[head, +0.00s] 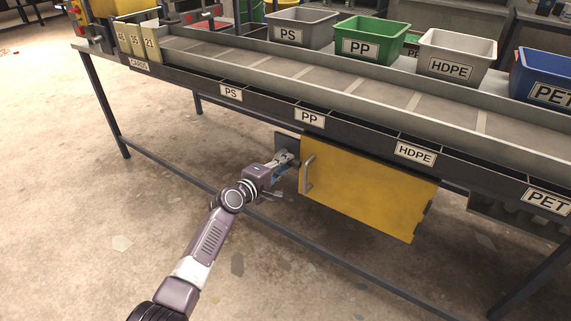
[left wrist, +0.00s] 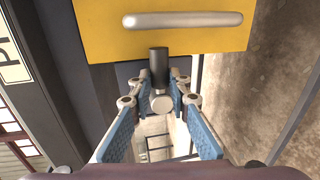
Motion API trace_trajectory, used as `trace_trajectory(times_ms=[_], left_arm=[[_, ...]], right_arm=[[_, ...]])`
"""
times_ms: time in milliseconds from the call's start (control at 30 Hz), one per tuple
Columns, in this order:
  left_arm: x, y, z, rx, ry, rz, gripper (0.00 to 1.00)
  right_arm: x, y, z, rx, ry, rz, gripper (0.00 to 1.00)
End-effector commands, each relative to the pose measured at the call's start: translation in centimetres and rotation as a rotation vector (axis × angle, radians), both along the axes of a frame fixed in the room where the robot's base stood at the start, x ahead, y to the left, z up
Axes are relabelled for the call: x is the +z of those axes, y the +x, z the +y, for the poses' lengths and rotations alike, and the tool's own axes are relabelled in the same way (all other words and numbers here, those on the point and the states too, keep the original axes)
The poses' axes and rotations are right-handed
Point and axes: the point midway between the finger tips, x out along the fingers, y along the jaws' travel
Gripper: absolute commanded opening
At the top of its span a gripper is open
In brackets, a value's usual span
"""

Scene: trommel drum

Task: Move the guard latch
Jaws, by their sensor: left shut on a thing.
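The yellow guard panel (head: 368,190) hangs under the front edge of the sorting table, with a grey bar handle (head: 308,174) at its left end. The guard latch (left wrist: 159,68) shows in the left wrist view as a dark stem with a round pale knob, just beside the panel's edge. My left gripper (head: 286,160) is at the panel's left end. In the left wrist view its blue-padded fingers are on both sides of the knob, and it is shut on the latch. In the head view the gripper mostly hides the latch. My right gripper is not in view.
The table's dark front rail (head: 262,97) runs above my left arm, with labelled slots. Grey, green and blue bins (head: 301,28) stand on the far side. A low crossbar (head: 330,270) runs between the table legs.

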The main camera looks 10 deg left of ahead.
Motion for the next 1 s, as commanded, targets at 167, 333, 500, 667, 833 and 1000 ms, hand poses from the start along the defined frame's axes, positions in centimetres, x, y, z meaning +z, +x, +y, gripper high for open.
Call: trace_trajectory(times_ms=[167,333,500,667,833,1000], left_arm=[[0.0,0.0,0.1,0.002,-0.004,0.000,0.29],[0.0,0.0,0.0,0.002,-0.003,0.000,0.34],[0.0,0.0,0.0,0.001,-0.001,-0.001,0.34],[0.2,-0.8,0.3,0.001,-0.001,-0.002,0.34],[0.6,-2.9,1.2,0.002,0.000,-0.001,0.34],[1.1,-5.8,2.2,0.002,0.000,0.000,0.34]], right_arm=[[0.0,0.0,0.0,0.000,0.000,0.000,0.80],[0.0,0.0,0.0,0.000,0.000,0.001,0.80],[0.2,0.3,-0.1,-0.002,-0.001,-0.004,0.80],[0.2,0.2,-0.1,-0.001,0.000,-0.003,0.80],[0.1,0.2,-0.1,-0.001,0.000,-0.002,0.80],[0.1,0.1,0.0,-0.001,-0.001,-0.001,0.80]])
